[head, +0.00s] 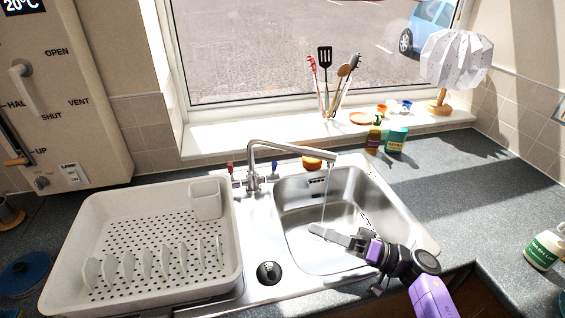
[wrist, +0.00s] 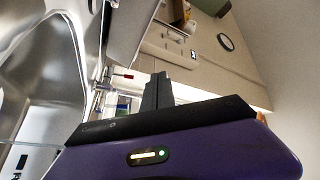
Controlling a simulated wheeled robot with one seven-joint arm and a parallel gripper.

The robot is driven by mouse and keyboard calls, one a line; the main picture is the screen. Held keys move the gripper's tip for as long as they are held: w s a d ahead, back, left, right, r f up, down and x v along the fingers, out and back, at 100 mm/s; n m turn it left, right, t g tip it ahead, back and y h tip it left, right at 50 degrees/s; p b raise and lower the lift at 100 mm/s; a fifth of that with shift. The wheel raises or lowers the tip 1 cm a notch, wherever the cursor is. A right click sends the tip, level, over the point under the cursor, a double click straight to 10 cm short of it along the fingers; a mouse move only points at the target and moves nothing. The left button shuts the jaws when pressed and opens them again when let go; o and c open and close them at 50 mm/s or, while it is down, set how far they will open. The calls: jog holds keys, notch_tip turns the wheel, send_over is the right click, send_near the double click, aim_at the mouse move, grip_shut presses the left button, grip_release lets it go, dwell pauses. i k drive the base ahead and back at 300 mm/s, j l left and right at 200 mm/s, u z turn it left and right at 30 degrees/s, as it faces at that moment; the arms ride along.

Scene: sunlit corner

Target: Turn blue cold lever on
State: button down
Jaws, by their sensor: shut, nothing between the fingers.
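The blue cold lever (head: 274,168) stands on the right side of the chrome tap (head: 254,181), behind the sink. The red lever (head: 231,168) is on the tap's left side and also shows in the wrist view (wrist: 127,76). The tap's spout reaches right over the basin, with a thin pale streak below its end that looks like running water. My gripper (head: 318,231) is shut and empty over the basin, in front of and right of the blue lever and apart from it. Its closed fingers (wrist: 158,88) point toward the tap area in the wrist view; I cannot clearly make out the blue lever there.
The steel sink basin (head: 283,237) lies under my gripper. A white dish rack (head: 85,219) fills the left of the counter. A green sponge bottle (head: 396,140) and a brown bottle (head: 373,139) stand behind the basin. The counter right of the sink (head: 450,190) is mostly clear.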

aim_at(273, 175)
jog(key=i, duration=1)
